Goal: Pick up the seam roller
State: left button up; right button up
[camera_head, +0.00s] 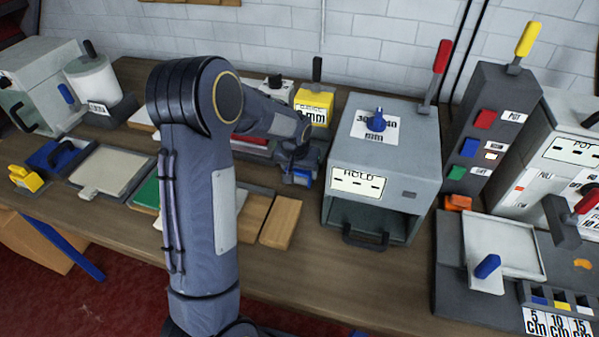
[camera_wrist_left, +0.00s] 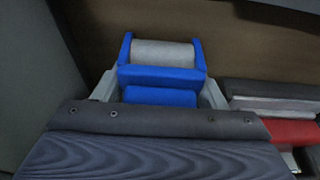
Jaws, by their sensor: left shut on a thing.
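The seam roller (camera_wrist_left: 163,56) shows in the left wrist view as a blue frame with a grey cylinder across its far end. My left gripper (camera_wrist_left: 160,92) is shut on its blue body, with one grey finger on each side. In the head view my left arm reaches over the bench and the left gripper (camera_head: 298,177) is beside the grey HOLD box, with a little of the roller's blue showing. My forearm hides part of the bench there. I cannot tell whether the roller touches the bench. My right gripper is not in view.
The grey HOLD box (camera_head: 384,140) stands close to the right of the gripper. Wooden blocks (camera_head: 281,222) lie in front, and a yellow labelled block (camera_head: 314,104) stands behind. A grey tray station (camera_head: 505,245) is at right. The bench front (camera_head: 330,285) is clear.

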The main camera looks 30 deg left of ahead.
pick_arm(q)
jog(key=shift+r, duration=0.1)
jog(key=shift+r, duration=0.45)
notch_tip(320, 180, up, 2)
jog(key=shift+r, duration=0.15)
jog(key=s+r+b, duration=0.3)
jog(key=s+r, duration=0.6)
jog(key=s, duration=0.5)
jog(key=shift+a+r, duration=0.15)
jog(key=shift+r, duration=0.2)
